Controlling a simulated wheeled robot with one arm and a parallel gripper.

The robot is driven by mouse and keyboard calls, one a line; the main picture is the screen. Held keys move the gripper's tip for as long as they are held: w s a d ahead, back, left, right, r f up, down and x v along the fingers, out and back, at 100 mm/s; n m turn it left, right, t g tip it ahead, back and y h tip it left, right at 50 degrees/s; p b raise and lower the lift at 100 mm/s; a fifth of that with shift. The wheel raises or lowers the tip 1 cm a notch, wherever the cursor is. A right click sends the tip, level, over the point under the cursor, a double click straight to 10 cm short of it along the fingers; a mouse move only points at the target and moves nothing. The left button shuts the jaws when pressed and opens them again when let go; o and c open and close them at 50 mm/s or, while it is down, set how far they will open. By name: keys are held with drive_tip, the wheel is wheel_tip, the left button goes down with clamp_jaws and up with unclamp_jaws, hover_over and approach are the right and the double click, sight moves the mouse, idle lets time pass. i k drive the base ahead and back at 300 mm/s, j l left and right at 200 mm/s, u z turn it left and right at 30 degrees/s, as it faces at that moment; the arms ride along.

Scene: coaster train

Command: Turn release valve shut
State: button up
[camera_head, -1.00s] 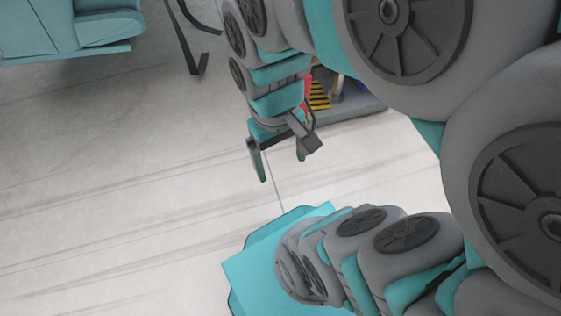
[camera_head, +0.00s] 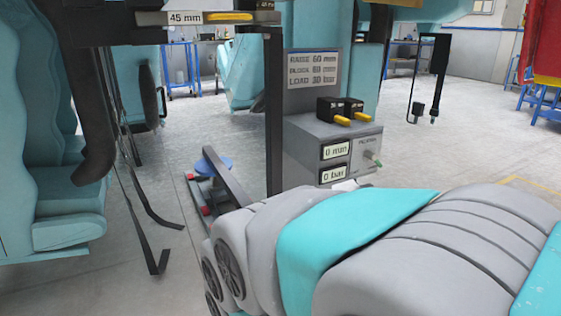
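A grey control box (camera_head: 300,150) stands in the middle of the view, with displays reading "0 mm" (camera_head: 335,151) and "0 bar" (camera_head: 334,174). On the right of its front face is a small lever or knob (camera_head: 371,156) under a label too small to read; it may be the release valve. I cannot tell its setting. My arm fills the lower right, in front of the box's lower part. My gripper is not visible.
Two black blocks with yellow handles (camera_head: 341,111) sit on the box, before a sign (camera_head: 312,68) with raise, block and load values. A dark post (camera_head: 273,110) stands left of the box. Teal seats (camera_head: 70,205) with hanging straps (camera_head: 150,225) are at left. Floor is open behind at right.

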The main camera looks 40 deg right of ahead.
sight(373, 157)
drive_tip(key=z, duration=1.7)
drive_tip(key=i+l+u, duration=0.15)
drive_tip(key=u, duration=0.2)
